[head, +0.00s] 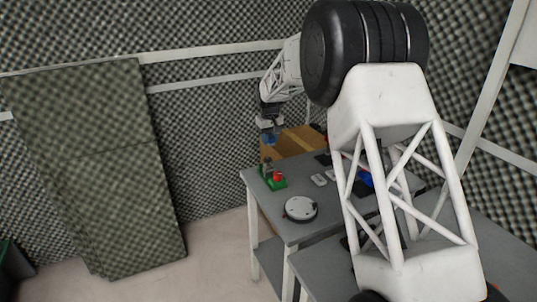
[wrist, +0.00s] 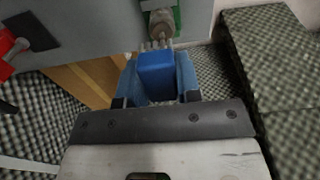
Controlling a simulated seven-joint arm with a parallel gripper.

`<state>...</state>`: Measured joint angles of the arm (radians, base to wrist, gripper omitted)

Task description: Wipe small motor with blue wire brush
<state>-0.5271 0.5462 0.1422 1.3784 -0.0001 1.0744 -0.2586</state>
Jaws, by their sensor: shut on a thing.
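The blue wire brush (wrist: 156,74) is in my gripper (wrist: 157,80), between its blue fingers, with grey bristles pointing up the wrist view. The small motor (wrist: 160,25), a tan-grey cylinder, sits by a green piece at the table edge, just beyond the bristle tips. I cannot tell whether the bristles touch it. In the head view my gripper (head: 268,124) hangs over the table's far left corner, with a bit of blue below it. The small motor (head: 267,164) shows there beside a green block with a red top (head: 277,179).
The grey table (head: 320,220) also holds a round white disc (head: 300,208), small pale pieces (head: 319,179) and a dark square (wrist: 32,31). A cardboard box (head: 295,140) stands behind it. My arm hides the table's right part. Foam panels (head: 95,165) lean at left.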

